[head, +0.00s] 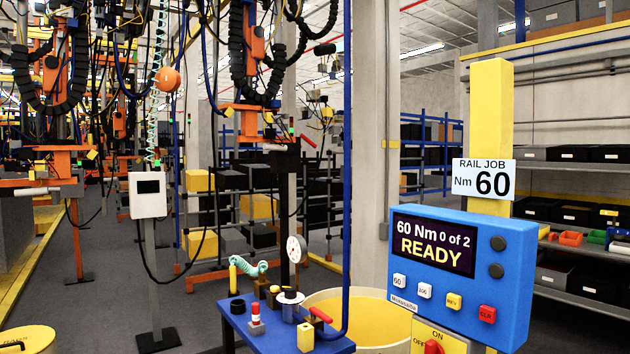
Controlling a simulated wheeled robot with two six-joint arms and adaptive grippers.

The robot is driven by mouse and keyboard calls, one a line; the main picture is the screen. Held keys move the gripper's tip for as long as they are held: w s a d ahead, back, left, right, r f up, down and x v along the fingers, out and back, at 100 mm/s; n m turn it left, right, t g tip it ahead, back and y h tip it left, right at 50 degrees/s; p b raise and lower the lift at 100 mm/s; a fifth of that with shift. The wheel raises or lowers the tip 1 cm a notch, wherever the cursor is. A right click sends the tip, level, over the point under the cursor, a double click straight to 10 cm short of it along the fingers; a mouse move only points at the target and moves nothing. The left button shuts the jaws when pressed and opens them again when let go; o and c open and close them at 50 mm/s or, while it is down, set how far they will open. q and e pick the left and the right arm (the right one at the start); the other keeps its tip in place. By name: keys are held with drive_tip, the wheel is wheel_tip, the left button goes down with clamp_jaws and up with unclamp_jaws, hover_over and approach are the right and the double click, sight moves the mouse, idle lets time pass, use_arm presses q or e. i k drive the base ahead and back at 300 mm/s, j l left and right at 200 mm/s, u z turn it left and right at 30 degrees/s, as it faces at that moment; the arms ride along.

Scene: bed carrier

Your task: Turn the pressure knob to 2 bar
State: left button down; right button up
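A round white pressure gauge (296,249) stands above the blue bench top (262,334), near a dark upright post. Its needle and numbers are too small to read. Below it on the bench is a round part with a dark top (290,296), which may be the pressure knob; I cannot tell for sure. A red lever (320,314) sits just right of it. A blue hose rises from the right side of the bench. Neither of my grippers is in view.
A blue control box (458,272) reads "60 Nm 0 of 2 READY" on a yellow post at right. A red ON/OFF switch (433,347) is below. A yellow drum (345,303) stands behind the bench. A white box on a stand (148,195) is left; grey floor lies between.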

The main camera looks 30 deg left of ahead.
sight(290, 293)
drive_tip(key=j+z, duration=0.15)
drive_tip(key=j, duration=0.6)
drive_tip(key=j+z, duration=0.15)
drive_tip(key=j, duration=0.55)
drive_tip(key=j+z, duration=0.15)
drive_tip(key=j, duration=0.6)
drive_tip(key=k+j+z, duration=0.15)
drive_tip(key=j, duration=0.55)
